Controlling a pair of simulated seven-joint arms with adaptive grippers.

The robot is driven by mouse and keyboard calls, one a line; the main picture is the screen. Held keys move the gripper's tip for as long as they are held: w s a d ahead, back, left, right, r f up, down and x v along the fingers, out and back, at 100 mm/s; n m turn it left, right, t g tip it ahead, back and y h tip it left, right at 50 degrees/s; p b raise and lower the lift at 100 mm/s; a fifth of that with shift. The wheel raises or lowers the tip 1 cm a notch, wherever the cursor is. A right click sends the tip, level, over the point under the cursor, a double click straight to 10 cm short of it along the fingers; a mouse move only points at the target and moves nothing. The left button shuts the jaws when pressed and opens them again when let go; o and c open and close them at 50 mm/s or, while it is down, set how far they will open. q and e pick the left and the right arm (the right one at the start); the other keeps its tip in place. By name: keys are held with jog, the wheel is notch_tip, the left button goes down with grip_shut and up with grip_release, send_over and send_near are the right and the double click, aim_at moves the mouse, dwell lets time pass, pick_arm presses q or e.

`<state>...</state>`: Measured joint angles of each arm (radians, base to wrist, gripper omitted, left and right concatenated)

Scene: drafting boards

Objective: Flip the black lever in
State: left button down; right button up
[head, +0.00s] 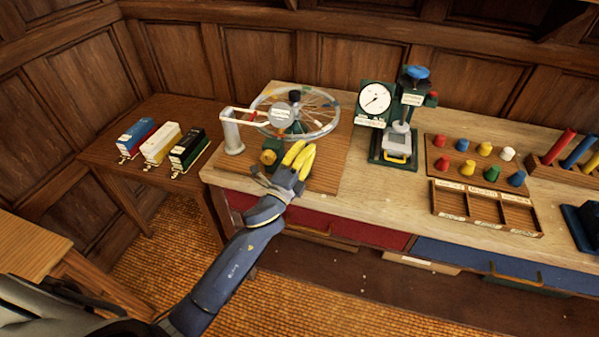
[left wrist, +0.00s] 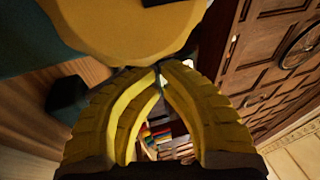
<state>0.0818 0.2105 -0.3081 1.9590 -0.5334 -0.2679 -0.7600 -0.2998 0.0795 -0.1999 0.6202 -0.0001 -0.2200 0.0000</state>
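My left gripper (head: 300,148) is in front of the spoked wheel device (head: 333,108), beside a small green housing with a round yellow-brass part (head: 268,157). Its yellow fingers come together at the tips in the left wrist view (left wrist: 160,70), with nothing seen between them. There a large round yellow part (left wrist: 125,30) lies just beyond the fingertips, and a dark block (left wrist: 68,99) sticks out of a dark green body at left. This block may be the black lever; I cannot be sure. In the head view the gripper partly hides the housing, and no lever shows clearly. My right gripper is not in view.
A white post and arm (head: 232,132) stand left of the wheel. A dial gauge (head: 374,100) and a green press (head: 396,145) stand to the right. A peg board (head: 470,170) and a divided tray (head: 487,205) lie farther right. Bare bench (head: 365,203) lies between.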

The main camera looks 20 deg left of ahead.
pick_arm(q)
jog(key=shift+w+r, duration=0.15)
dwell(0.4)
jog(key=shift+a, duration=0.1)
jog(key=shift+s+a+r, duration=0.1)
jog(key=shift+s+r, duration=0.25)
jog(key=shift+s, duration=0.2)
jog(key=s+a+r, duration=0.2)
jog(key=s+r, duration=0.5)
jog(key=s, duration=0.3)
jog(key=shift+a+r, duration=0.15)
jog(key=shift+a, duration=0.1)
